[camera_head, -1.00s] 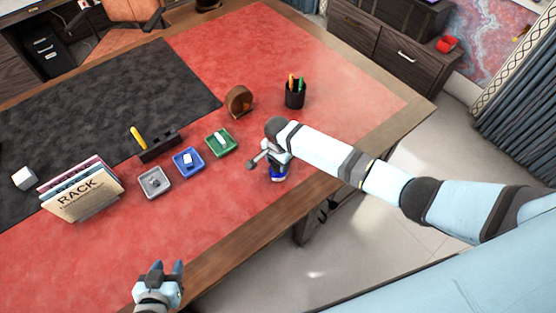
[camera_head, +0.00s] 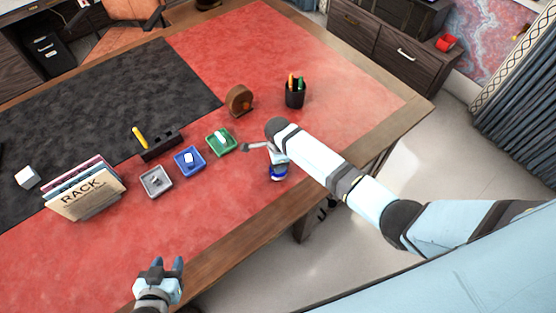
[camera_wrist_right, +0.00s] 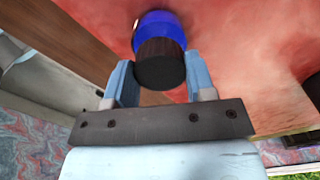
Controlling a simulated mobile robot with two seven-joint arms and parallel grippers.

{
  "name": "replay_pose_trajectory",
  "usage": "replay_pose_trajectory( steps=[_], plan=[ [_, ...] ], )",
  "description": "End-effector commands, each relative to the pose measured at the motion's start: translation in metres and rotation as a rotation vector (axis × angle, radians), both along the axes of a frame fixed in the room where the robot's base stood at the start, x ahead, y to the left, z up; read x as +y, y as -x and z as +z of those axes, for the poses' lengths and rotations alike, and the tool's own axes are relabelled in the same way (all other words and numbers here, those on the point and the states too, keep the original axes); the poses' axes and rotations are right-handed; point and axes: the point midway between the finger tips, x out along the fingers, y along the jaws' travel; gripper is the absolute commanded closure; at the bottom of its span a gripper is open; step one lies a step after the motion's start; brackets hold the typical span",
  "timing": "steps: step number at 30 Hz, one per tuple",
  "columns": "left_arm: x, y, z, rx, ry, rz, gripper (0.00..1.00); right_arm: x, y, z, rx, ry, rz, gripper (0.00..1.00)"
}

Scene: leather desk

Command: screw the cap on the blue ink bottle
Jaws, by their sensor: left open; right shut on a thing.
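The blue ink bottle (camera_head: 278,175) stands on the red desk top near its front edge, partly hidden by my right arm. It also shows in the right wrist view (camera_wrist_right: 158,20). The dark ribbed cap (camera_wrist_right: 160,64) is in line with the bottle's top; I cannot tell how far it is threaded on. My right gripper (camera_wrist_right: 160,80) is shut on the cap, one finger on each side. My left gripper (camera_head: 168,266) is open and empty over the desk's front edge, well left of the bottle.
A green tray (camera_head: 232,150), a blue tray (camera_head: 203,168) and a grey tray (camera_head: 142,189) lie left of the bottle. A pen cup (camera_head: 295,97) and a round wooden object (camera_head: 239,101) stand behind. A book rack (camera_head: 84,198) is at far left. The front red area is clear.

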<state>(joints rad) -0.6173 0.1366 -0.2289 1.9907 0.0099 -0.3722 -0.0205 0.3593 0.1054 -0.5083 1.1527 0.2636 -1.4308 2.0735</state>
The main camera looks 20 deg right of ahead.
Motion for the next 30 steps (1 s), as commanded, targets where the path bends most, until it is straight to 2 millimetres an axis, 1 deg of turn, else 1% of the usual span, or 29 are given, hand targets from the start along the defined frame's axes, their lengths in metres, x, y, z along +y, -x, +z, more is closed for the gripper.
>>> replay_pose_trajectory(
  steps=[2,9,11,16,19,26,28,30],
  plan=[
    [-0.0001,0.0001,-0.0003,0.0,0.0,0.0,0.57,0.0002,0.0005,-0.0006,0.001,0.0,-0.034,0.72],
    [-0.0001,0.0002,-0.0005,0.001,0.0,0.0,0.57,0.0001,0.0,-0.0001,0.0,0.0,-0.045,0.72],
    [-0.0002,0.0002,-0.0005,0.001,0.0,0.0,0.57,0.0013,0.0002,-0.0002,0.001,-0.003,-0.098,0.72],
    [-0.0002,0.0002,-0.0004,0.001,0.0,0.0,0.57,0.0018,0.0005,-0.0007,0.003,-0.004,-0.334,0.72],
    [-0.0002,0.0002,-0.0004,0.001,0.0,0.0,0.57,0.0007,0.0001,-0.0007,0.001,-0.001,-0.384,0.72],
    [-0.0002,0.0001,-0.0004,0.0,0.0,0.0,0.57,0.0003,-0.0001,-0.0006,0.0,0.0,-0.39,0.72],
    [-0.0002,0.0001,-0.0004,0.0,0.0,0.0,0.57,0.0011,0.0001,-0.0008,0.001,-0.002,-0.448,0.72],
    [-0.0002,0.0001,-0.0002,0.0,0.0,0.0,0.57,0.0023,0.0007,-0.0013,0.004,-0.004,-0.555,0.72]
  ],
)
